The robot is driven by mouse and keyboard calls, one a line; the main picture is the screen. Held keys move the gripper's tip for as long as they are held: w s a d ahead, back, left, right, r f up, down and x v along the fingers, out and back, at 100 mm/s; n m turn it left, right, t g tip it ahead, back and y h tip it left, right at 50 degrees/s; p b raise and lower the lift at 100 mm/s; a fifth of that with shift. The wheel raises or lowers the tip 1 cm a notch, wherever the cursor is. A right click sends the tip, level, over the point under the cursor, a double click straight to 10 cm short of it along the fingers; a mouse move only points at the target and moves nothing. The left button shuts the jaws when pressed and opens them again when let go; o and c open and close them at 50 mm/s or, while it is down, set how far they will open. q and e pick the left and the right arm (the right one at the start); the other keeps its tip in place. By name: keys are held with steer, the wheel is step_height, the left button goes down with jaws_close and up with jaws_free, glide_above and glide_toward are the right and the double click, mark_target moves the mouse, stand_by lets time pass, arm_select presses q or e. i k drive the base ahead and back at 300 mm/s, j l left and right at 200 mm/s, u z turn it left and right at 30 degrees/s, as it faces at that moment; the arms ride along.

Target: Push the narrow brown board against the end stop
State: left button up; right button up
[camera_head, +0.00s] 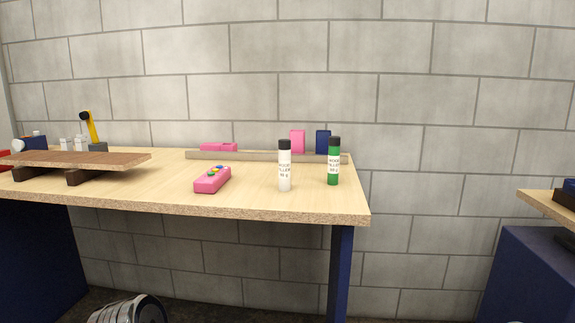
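A narrow brown board (100,159) lies flat on two dark supports (78,177) on the left part of the wooden table. Its left end reaches close to the picture's left edge. A long low grey-brown strip (262,157) runs along the table's back edge, apart from the board. I cannot tell whether this strip is the end stop, and no other end stop is clear to me. Neither of my grippers shows in this view.
A pink box with coloured buttons (213,180), a white bottle (285,170) and a green bottle (333,165) stand on the table (235,202). A yellow-handled tool (91,128) stands behind the board. Another table (545,205) is at far right, across a gap.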

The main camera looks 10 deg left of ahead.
mark_target(102, 161)
steer(key=j+u, duration=0.1)
steer(key=u, duration=1.4)
